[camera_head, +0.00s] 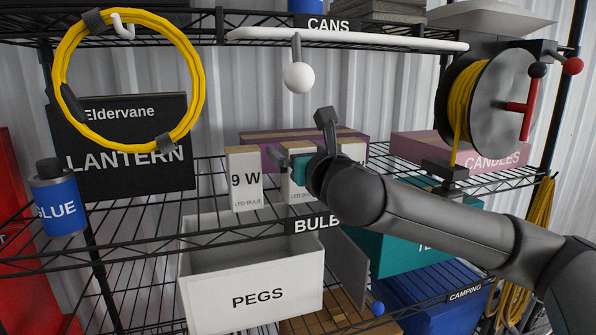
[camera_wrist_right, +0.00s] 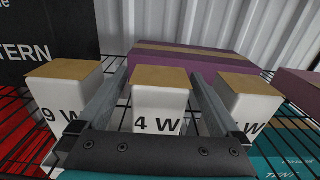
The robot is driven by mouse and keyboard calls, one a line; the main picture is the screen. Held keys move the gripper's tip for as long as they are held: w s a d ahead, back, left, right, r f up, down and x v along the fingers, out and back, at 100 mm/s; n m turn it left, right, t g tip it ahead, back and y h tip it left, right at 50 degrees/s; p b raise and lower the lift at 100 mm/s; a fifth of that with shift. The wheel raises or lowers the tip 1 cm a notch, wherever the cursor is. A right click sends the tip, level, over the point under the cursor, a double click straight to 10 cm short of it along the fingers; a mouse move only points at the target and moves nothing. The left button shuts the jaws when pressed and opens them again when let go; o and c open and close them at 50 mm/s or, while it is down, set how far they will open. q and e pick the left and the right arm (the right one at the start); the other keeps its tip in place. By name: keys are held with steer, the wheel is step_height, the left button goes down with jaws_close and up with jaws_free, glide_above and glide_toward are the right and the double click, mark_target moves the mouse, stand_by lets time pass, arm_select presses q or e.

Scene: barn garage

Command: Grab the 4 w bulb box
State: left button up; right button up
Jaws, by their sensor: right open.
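The 4 W bulb box (camera_wrist_right: 158,118) is white with a tan top and stands upright in the middle of the right wrist view. In the head view its lower part (camera_head: 296,190) shows on the shelf, the rest hidden behind my right gripper (camera_head: 290,160). That gripper is open, with one finger on each side of the 4 W box in the wrist view (camera_wrist_right: 160,78). I cannot tell whether the fingers touch it. The 9 W bulb box (camera_head: 244,178) stands to the left. My left gripper is not in view.
Another bulb box (camera_wrist_right: 250,100) stands close on the right. A purple box (camera_wrist_right: 195,62) lies behind the row. A black lantern box (camera_head: 120,160) is at the left. A white PEGS bin (camera_head: 250,285) sits below, and a white rail (camera_head: 370,38) hangs above.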

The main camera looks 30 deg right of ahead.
steer(key=c, duration=1.3)
steer(key=shift+c, duration=0.2)
steer(key=shift+r, duration=0.15)
